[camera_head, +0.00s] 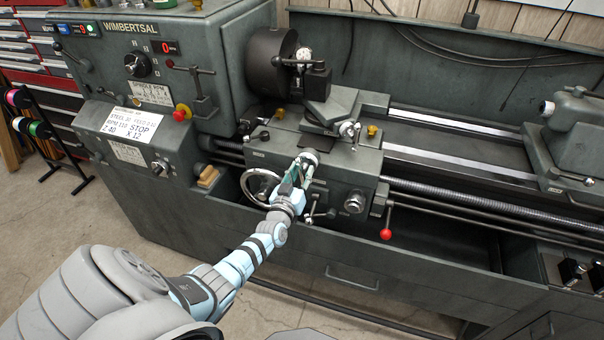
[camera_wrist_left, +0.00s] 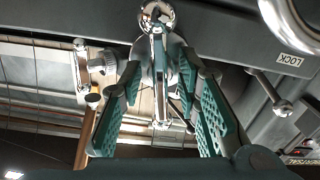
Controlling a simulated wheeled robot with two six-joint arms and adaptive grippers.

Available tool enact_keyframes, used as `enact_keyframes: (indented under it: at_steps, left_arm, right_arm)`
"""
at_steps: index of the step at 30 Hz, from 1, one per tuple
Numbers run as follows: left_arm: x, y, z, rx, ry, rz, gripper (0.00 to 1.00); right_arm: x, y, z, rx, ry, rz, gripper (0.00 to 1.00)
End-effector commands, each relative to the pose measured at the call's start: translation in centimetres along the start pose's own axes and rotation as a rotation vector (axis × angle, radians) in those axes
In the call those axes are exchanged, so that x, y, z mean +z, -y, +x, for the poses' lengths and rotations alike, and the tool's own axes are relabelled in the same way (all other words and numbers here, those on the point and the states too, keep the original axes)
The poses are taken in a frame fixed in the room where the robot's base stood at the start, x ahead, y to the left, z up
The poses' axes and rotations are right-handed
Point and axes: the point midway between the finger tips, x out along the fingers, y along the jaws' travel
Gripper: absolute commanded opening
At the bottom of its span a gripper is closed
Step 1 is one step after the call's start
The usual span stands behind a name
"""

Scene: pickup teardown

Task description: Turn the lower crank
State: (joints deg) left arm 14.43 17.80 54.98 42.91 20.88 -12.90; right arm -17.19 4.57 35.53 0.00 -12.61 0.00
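My left gripper (camera_head: 306,166) is at the front of the lathe carriage (camera_head: 360,165), between the handwheel and a black knob. In the left wrist view, my left gripper (camera_wrist_left: 158,80) has its green-padded fingers spread, one on each side of a chrome crank handle (camera_wrist_left: 157,50) with a round chrome end. Gaps show between the fingers and the handle, and I see no clear grip. In the head view the gripper largely hides this lower crank. A smaller upper crank (camera_head: 348,130) sits above and to the right. My right gripper is in neither view.
The handwheel (camera_head: 258,186) is just left of my gripper. A red-knobbed lever (camera_head: 386,233) hangs to the right. The chuck (camera_head: 270,62) and tool post (camera_head: 317,80) are above. A drip tray (camera_head: 430,250) runs below the carriage.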

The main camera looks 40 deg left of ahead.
Motion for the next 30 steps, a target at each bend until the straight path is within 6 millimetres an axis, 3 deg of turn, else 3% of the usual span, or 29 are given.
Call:
enact_keyframes:
  at_steps: [5,8,15,20,30]
  left_arm:
    - [0.1,0.0,-0.3,0.000,0.001,0.000,0.30]
    - [0.1,0.1,-1.6,0.000,0.001,-0.001,0.30]
    - [0.2,0.0,-8.1,0.002,0.004,0.000,0.30]
    - [0.1,0.0,-11.2,0.001,0.003,0.000,0.30]
    - [0.1,0.0,-12.0,0.000,0.001,-0.001,0.30]
  right_arm:
    - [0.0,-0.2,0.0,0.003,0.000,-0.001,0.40]
    - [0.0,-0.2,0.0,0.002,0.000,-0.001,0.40]
    - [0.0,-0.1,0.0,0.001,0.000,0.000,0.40]
    - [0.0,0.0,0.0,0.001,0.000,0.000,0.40]
    - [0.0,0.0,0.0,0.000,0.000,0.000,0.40]
